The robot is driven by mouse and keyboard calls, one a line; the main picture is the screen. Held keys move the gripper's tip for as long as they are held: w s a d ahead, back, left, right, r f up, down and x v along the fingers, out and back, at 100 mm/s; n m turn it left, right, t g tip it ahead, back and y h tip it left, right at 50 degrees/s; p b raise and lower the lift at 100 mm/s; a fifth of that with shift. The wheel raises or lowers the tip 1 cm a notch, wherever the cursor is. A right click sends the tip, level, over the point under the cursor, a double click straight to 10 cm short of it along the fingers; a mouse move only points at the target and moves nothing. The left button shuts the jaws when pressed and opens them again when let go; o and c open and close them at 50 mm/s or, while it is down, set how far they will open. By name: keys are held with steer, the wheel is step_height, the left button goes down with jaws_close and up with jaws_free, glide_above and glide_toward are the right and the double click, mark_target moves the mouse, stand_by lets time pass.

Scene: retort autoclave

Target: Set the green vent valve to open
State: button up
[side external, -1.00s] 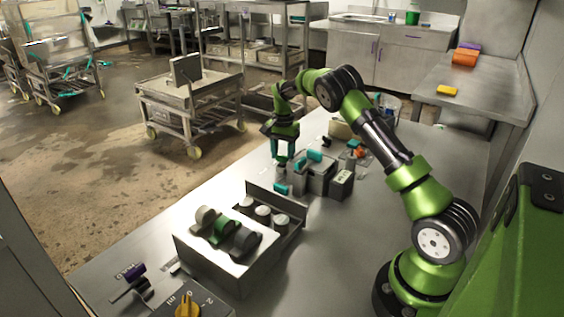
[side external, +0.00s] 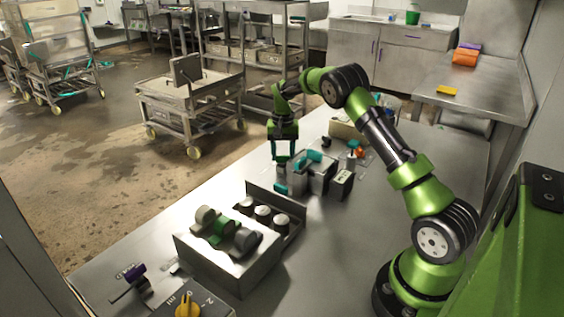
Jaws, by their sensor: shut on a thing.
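The green vent valve (side external: 221,229) sits between a pale grey knob (side external: 206,215) and a dark grey knob (side external: 245,240) on top of a metal box (side external: 228,264). Its exact setting is too small to tell. My gripper (side external: 284,160) is well behind and to the right of the green valve, not touching it. It points down beside the grey blocks with teal parts. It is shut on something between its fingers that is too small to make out.
Grey blocks with teal parts (side external: 316,176) stand beside my gripper. White-topped round parts (side external: 263,214) stand behind the valve box. The bench is clear right of the box.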

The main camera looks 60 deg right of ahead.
mark_target(283, 156)
steer(key=shift+r, duration=0.1)
steer(key=o, duration=1.1)
steer(key=shift+c, duration=0.2)
step_height(283, 156, up, 17)
